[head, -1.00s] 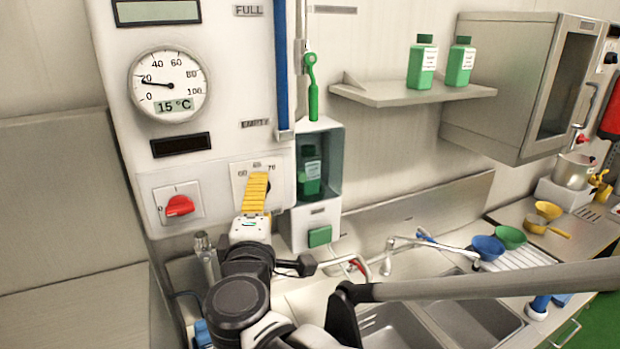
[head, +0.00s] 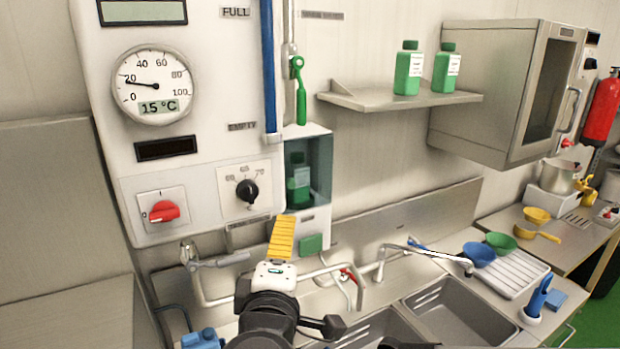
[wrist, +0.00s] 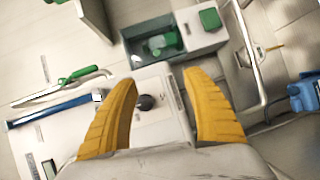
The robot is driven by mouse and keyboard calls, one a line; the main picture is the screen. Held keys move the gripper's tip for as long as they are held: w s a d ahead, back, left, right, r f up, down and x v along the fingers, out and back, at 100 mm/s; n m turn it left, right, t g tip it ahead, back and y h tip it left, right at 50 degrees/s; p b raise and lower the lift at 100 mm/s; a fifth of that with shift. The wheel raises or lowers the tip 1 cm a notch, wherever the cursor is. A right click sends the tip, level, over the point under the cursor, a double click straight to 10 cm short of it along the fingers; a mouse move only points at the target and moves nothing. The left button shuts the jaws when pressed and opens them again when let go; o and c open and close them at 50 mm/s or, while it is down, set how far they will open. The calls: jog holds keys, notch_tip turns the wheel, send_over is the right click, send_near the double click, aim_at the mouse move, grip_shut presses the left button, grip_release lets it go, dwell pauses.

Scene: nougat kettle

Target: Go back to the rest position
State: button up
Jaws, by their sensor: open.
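My gripper (head: 283,238) has yellow ribbed fingers and stands in front of the white control panel in the head view, below and right of the black dial (head: 247,191). In the wrist view my gripper (wrist: 160,95) is open, its fingers apart and empty. The black dial (wrist: 146,102) shows beyond the gap between them, clear of both fingers. The red switch (head: 164,211) is on the panel's lower left.
A dispenser box with a green bottle (head: 299,178) is right of the panel. Below are metal pipes, sink basins (head: 460,318) and a faucet (head: 430,253). A shelf (head: 400,100) with two green bottles and a metal cabinet (head: 500,90) are at right. Bare wall lies between.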

jog(key=s+d+f+m+g+h+b, duration=0.25)
jog(key=d+f+m+g+b, duration=0.6)
jog(key=d+f, duration=1.35)
jog(key=s+d+f+m+y+b, duration=0.1)
jog(key=s+d+f+m+b, duration=0.1)
jog(key=s+f+m+b, duration=0.2)
jog(key=s+d+f+m+b, duration=0.3)
jog(key=s+f+m+b, duration=0.1)
jog(key=f+b, duration=0.6)
notch_tip(320, 180, down, 3)
jog(key=shift+s+m+g+y, duration=0.15)
jog(key=shift+m+g+y, duration=0.2)
jog(key=shift+m+g, duration=0.1)
jog(key=shift+a, duration=0.1)
